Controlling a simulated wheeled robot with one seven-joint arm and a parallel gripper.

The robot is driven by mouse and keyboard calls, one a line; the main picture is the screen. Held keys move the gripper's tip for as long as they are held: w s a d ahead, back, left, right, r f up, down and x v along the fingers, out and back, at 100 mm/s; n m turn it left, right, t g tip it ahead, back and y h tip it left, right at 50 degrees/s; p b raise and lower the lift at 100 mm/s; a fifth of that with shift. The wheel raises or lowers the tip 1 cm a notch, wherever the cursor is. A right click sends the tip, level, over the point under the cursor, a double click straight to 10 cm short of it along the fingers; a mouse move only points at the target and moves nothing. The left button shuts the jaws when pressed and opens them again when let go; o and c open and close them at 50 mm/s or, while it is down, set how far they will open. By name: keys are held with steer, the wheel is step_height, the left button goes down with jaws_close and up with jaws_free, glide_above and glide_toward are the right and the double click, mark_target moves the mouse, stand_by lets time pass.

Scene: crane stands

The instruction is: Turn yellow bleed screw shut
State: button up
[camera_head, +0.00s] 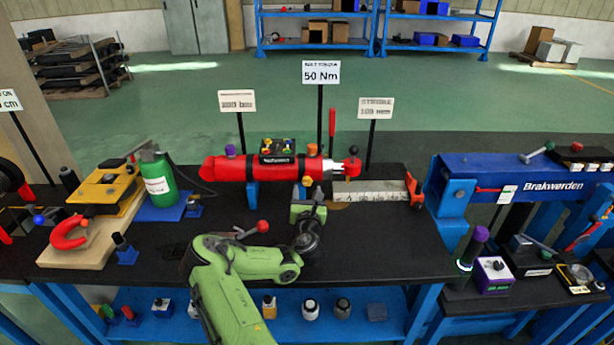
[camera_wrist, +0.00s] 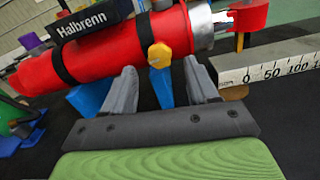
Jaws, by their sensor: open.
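The yellow bleed screw (camera_wrist: 160,55) is a six-sided knob on the near side of the red cylinder (camera_wrist: 120,55). In the head view the screw (camera_head: 306,181) shows at the cylinder's (camera_head: 235,167) lower edge, just above my gripper (camera_head: 307,194). In the wrist view my gripper (camera_wrist: 160,70) is open, with one grey finger on each side below the screw. The screw lies about midway between the fingertips and appears slightly beyond them. No contact is visible. The cylinder rests on blue supports (camera_wrist: 88,100).
A black block (camera_head: 277,152) with coloured knobs sits on the cylinder. A white scale (camera_head: 370,191) lies to the right. A green bottle (camera_head: 160,182) and a wooden board (camera_head: 80,250) with a red clamp are left. The bench's front right is clear.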

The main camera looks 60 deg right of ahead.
mark_target(307, 181)
steer(key=shift+w+d+r+p, duration=0.15)
steer(key=shift+w+d+p, duration=0.1)
steer(key=shift+d+p, duration=0.2)
steer(key=shift+w+d+r+p, duration=0.1)
steer(key=shift+w+d+p, duration=0.1)
steer(key=shift+d+p, duration=0.2)
steer(key=shift+w+d+f, duration=0.15)
steer(key=shift+d+f, duration=0.1)
steer(key=shift+d, duration=0.1)
steer(key=c, duration=1.1)
